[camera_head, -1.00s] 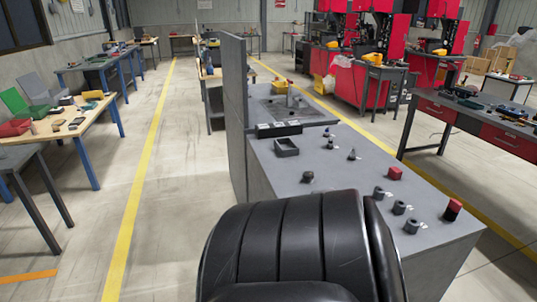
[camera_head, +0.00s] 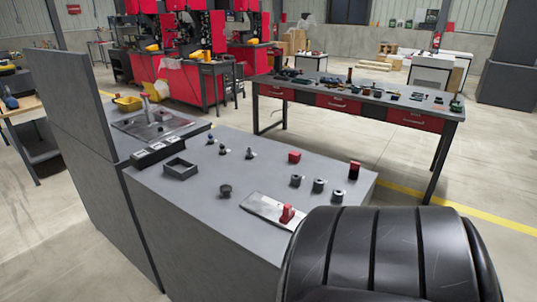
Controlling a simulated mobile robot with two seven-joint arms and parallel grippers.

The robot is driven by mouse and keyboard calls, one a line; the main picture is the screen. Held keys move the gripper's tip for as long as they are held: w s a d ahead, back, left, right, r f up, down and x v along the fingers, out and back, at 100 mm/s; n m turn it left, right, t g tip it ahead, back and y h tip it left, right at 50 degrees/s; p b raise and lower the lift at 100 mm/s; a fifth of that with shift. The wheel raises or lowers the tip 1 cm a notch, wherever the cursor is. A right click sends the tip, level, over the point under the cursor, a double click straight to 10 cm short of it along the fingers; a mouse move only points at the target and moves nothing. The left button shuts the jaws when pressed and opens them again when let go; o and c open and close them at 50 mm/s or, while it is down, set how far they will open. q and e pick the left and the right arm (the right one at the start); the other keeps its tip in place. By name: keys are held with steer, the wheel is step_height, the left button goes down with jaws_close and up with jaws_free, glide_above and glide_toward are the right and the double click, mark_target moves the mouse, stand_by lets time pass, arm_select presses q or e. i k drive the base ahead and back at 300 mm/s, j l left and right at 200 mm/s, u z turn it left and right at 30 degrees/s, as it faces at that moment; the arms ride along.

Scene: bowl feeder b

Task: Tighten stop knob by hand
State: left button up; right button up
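No part is clearly marked as the stop knob, and I cannot tell which it is. A small dark round knob (camera_head: 225,191) stands on the grey bench top (camera_head: 205,215). Beside it a flat metal plate (camera_head: 262,207) carries a red upright piece (camera_head: 287,213). Three small posts, the middle one (camera_head: 223,149), stand farther back. Several dark ring-like cylinders, one of them (camera_head: 319,185), stand to the right. A red block (camera_head: 294,158) and a red-topped black cylinder (camera_head: 354,171) are near them. Neither gripper is in view.
A black square frame (camera_head: 180,169) and a dark box (camera_head: 157,151) sit on the bench's left side. Behind is a metal plate (camera_head: 185,125) with fixtures. A tall grey panel (camera_head: 72,95) borders the left. A red-drawered workbench (camera_head: 340,103) stands beyond, across open floor.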

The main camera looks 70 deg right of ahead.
mark_target(226, 190)
steer(key=i+l+z, duration=0.1)
steer(key=z, duration=0.35)
steer(key=i+z, duration=0.2)
steer(key=z, duration=0.25)
steer(key=i+z, duration=0.1)
steer(key=z, duration=0.3)
steer(key=i+j+z, duration=0.1)
steer(key=z, duration=0.35)
steer(key=i, duration=0.05)
